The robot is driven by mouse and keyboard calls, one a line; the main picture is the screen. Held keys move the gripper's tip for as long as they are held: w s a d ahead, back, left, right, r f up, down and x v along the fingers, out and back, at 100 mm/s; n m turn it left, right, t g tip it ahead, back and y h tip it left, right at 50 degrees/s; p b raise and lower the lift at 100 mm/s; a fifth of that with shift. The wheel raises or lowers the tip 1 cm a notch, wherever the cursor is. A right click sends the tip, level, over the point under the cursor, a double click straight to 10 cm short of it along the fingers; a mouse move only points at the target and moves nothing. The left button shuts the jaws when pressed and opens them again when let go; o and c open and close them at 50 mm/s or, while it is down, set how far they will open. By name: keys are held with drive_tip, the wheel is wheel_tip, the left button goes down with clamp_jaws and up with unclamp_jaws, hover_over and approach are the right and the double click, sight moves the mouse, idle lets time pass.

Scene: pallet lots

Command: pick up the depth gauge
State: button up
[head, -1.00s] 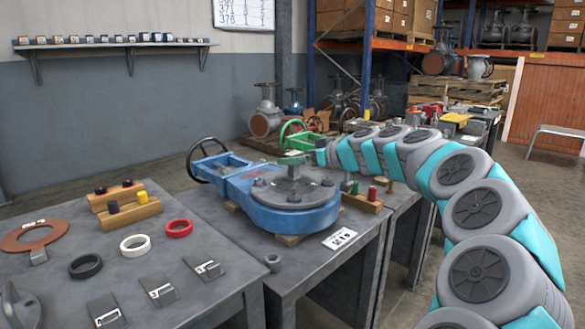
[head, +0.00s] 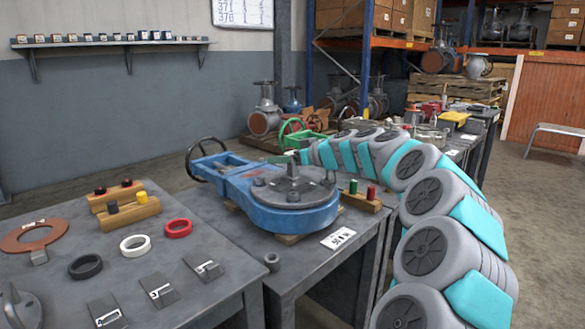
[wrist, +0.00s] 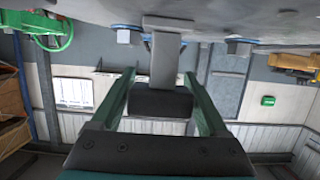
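The depth gauge looks like the grey T-shaped piece (wrist: 166,62) in the wrist view, with a flat crossbar, a stem and a dark block at its near end. My gripper (wrist: 160,75) has its two green fingers on either side of the stem, with gaps visible at the tips. The dark block lies between the fingers; whether they touch it is unclear. In the head view my gripper (head: 293,157) is small and low over the grey round flange (head: 315,192) of the blue valve (head: 240,190). The gauge is hard to make out there.
A wooden block (head: 358,202) with green and red pegs sits right of the valve, near a white label card (head: 339,237). The left table holds black, white (head: 135,245) and red rings. A black handwheel (head: 205,160) rises behind.

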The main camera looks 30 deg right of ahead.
clamp_jaws()
idle(0.4)
drive_tip(key=shift+r, duration=0.1)
